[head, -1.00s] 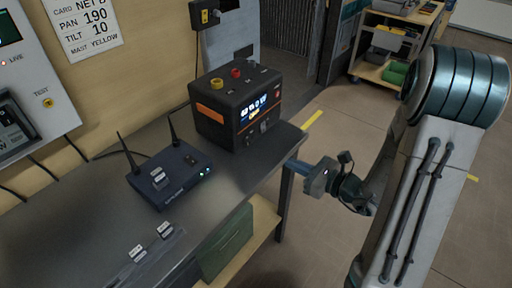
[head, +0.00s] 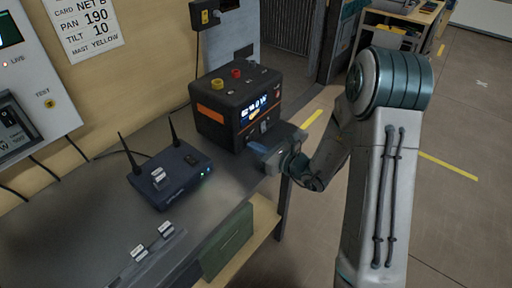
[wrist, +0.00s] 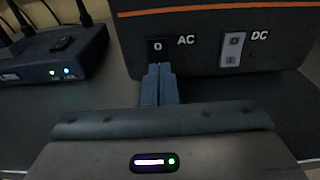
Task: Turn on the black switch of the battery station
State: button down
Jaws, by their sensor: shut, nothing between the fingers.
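The battery station (head: 212,112) is a black box with an orange stripe, standing on the dark table; its display (head: 252,110) is lit. In the wrist view, its front (wrist: 205,30) carries a black switch (wrist: 157,45) marked 0 beside the AC label, and a light grey switch (wrist: 232,48) beside the DC label. My gripper (wrist: 160,70) is shut and empty, its fingertips just below and in front of the black switch. I cannot tell whether they touch it. In the head view, my gripper (head: 256,152) is at the station's front, low near the table top.
A dark blue router (head: 172,180) with two antennas stands left of the station, and also shows in the wrist view (wrist: 50,58). Small labelled pieces (head: 152,242) lie near the table's front. A green box (head: 228,243) sits on the shelf below. Floor on the right is open.

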dwell(0.3)
jog(key=shift+w+a+f+b, duration=0.1)
jog(key=shift+a+f+b, duration=0.1)
jog(key=shift+b, duration=0.55)
jog(key=shift+r, duration=0.15)
jog(key=v, duration=1.4)
jog(key=shift+f, duration=0.35)
